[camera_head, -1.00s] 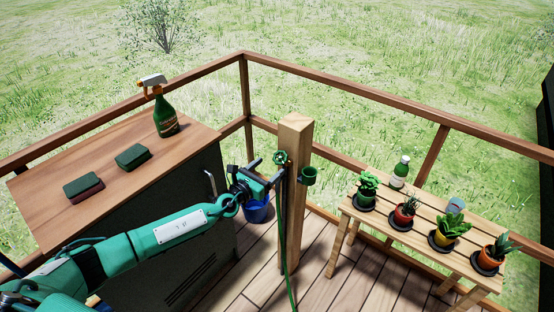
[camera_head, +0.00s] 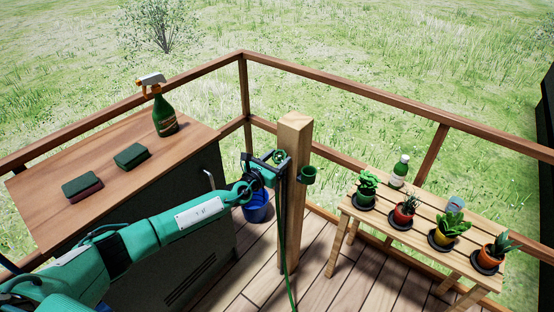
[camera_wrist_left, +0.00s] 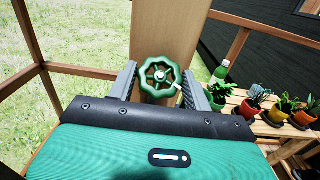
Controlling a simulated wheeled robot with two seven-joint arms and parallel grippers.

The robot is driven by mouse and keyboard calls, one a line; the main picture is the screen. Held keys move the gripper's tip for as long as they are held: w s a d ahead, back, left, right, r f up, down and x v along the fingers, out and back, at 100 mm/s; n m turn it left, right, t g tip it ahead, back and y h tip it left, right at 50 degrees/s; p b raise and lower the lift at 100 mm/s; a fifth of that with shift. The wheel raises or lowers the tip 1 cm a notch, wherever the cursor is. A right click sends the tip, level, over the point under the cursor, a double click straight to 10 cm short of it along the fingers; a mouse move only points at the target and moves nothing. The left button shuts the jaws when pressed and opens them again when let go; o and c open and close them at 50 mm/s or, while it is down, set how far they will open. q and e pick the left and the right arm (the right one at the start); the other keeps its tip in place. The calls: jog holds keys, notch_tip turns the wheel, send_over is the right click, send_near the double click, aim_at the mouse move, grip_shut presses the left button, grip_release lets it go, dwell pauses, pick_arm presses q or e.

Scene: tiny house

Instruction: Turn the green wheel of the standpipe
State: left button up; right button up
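The standpipe is a wooden post (camera_head: 294,200) on the deck with a green wheel (camera_head: 279,156) on its near left face. In the left wrist view the green wheel (camera_wrist_left: 161,88) is round and spoked with a pale hub, facing me. My left gripper (camera_head: 275,160) is at the wheel. In the left wrist view its two grey fingers (camera_wrist_left: 161,77) stand apart, one on each side of the wheel. Small gaps seem to show between fingers and rim; I cannot tell if either touches. My right gripper is not in view.
A green hose (camera_head: 285,262) hangs down the post and a green cup-like holder (camera_head: 307,175) sits on its right. A blue bucket (camera_head: 257,212) stands behind. A cabinet (camera_head: 190,250) is left; a slatted bench (camera_head: 400,222) with potted plants is right. Railings surround the deck.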

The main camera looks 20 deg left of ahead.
pick_arm(q)
jog(key=shift+r+y+p, duration=0.15)
jog(key=shift+y+p, duration=0.15)
jog(key=shift+p, duration=0.1)
jog(key=shift+d+r+n+y+p, duration=0.1)
jog(key=shift+n+y+p, duration=0.2)
jog(key=shift+n+p, duration=0.5)
jog(key=n+y+p, duration=0.3)
jog(key=p, duration=0.1)
jog(key=shift+d+n+t+y, duration=0.15)
jog(key=shift+n+t+y, duration=0.15)
jog(key=shift+n+y, duration=0.1)
jog(key=n+y+p, duration=0.2)
jog(key=shift+d+n, duration=0.1)
jog(key=shift+n, duration=0.3)
jog(key=shift+n+g+y+p, duration=0.45)
jog(key=shift+n+g+y, duration=0.15)
jog(key=shift+n+y, duration=0.6)
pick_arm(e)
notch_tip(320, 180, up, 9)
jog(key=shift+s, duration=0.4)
pick_arm(q)
jog(key=o, duration=1)
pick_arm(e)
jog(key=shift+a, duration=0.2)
